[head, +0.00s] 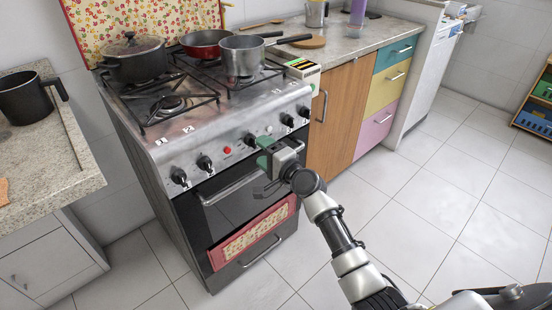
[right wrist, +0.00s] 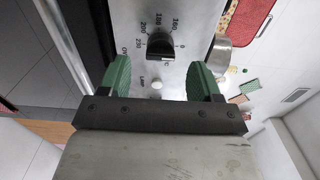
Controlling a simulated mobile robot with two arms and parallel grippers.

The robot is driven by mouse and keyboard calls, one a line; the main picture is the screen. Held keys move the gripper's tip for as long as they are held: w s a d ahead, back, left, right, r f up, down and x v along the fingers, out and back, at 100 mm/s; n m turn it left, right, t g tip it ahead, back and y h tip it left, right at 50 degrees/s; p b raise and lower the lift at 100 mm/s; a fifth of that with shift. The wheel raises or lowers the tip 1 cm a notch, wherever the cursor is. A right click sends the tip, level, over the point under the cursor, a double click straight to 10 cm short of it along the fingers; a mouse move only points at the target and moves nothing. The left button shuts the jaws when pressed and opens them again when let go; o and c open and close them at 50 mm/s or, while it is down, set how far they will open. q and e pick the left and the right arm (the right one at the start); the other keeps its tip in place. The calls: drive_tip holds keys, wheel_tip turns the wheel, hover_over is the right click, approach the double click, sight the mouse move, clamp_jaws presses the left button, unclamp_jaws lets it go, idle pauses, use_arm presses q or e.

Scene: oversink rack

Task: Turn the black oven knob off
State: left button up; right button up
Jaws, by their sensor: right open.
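The black oven knob (right wrist: 160,46) shows in the right wrist view on the steel control panel, with temperature numbers printed around it. My right gripper (right wrist: 160,75) is open, with one green finger to each side in the picture. The knob lies between and slightly beyond the fingertips, and nothing is held. I cannot tell whether a finger touches the panel. In the head view my right gripper (head: 265,151) is at the front of the stove (head: 195,135), close to the panel, and covers part of it. My left gripper is not in view.
Other black knobs (head: 205,162) and a red button (head: 227,151) line the panel. A dark pot (head: 134,60), a red pan (head: 205,43) and a steel saucepan (head: 242,55) stand on top. A red towel (head: 252,232) hangs below. The floor (head: 430,210) at right is clear.

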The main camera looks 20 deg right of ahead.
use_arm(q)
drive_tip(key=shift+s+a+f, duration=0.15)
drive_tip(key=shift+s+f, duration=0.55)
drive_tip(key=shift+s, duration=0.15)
use_arm(e)
drive_tip(key=v, duration=0.6)
drive_tip(key=shift+s, duration=0.4)
drive_tip(key=shift+d, duration=0.1)
